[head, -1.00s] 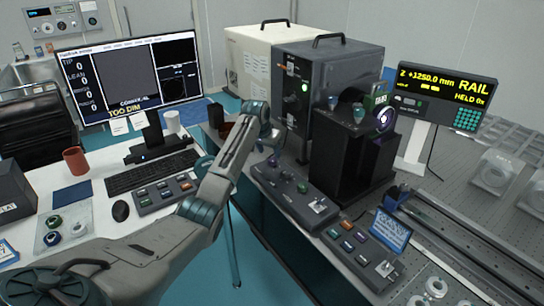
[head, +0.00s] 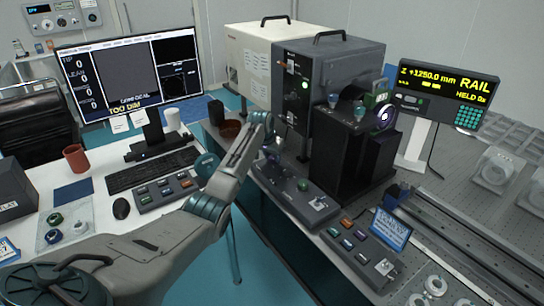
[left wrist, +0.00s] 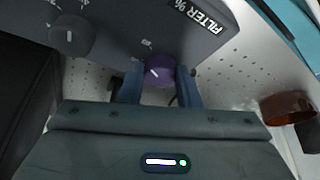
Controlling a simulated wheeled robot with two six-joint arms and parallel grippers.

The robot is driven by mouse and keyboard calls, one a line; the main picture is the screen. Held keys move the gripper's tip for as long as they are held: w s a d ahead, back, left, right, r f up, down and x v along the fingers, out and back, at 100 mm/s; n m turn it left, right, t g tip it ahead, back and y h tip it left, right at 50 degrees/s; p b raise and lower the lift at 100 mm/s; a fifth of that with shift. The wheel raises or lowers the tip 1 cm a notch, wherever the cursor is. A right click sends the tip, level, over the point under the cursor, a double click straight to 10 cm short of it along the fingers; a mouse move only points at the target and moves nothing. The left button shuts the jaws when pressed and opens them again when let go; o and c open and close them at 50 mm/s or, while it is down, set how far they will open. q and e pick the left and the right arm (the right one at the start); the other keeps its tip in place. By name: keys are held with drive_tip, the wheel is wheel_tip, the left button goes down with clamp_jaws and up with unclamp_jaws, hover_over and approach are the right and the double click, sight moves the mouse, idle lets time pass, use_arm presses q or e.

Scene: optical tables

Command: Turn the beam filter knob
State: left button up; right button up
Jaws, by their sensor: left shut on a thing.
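The beam filter knob is a purple round knob (left wrist: 160,71) with a white pointer mark, on a dark control box labelled FILTER % (left wrist: 200,30). In the left wrist view, the two blue fingers of my left gripper (left wrist: 160,86) stand on either side of it and are shut on it. In the head view, my left gripper (head: 269,152) is small at the rear end of the control box (head: 292,192) and hides the knob there. My right gripper is not in view.
A second, dark knob (left wrist: 71,34) sits on the same box. A dark cabinet (head: 340,85) and a black stand (head: 345,150) rise behind and beside the box. The monitor (head: 130,75) reads TOO DIM.

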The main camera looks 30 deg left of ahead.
use_arm(q)
drive_tip(key=n+p, duration=0.2)
drive_tip(key=p, duration=0.1)
drive_tip(key=shift+d+r+y, duration=0.1)
drive_tip(key=shift+r+y, duration=0.1)
drive_tip(key=shift+y, duration=0.2)
drive_tip(key=shift+d+n+g+y+p, duration=0.1)
drive_tip(key=shift+n+g+y+p, duration=0.2)
drive_tip(key=shift+n+p, duration=0.5)
drive_tip(key=shift+f+n+y+p, duration=0.1)
drive_tip(key=shift+n+y+p, duration=0.25)
drive_tip(key=shift+n, duration=0.65)
drive_tip(key=shift+w+n+g, duration=0.1)
drive_tip(key=shift+n+g, duration=0.2)
drive_tip(key=shift+n, duration=0.6)
drive_tip(key=shift+d+f+n+g+y, duration=0.15)
drive_tip(key=shift+n+g+y, duration=0.25)
drive_tip(key=shift+n, duration=0.4)
drive_tip(key=shift+w+n+g+y+b, duration=0.1)
drive_tip(key=shift+n+g+y+b, duration=0.35)
drive_tip(key=shift+n, duration=0.95)
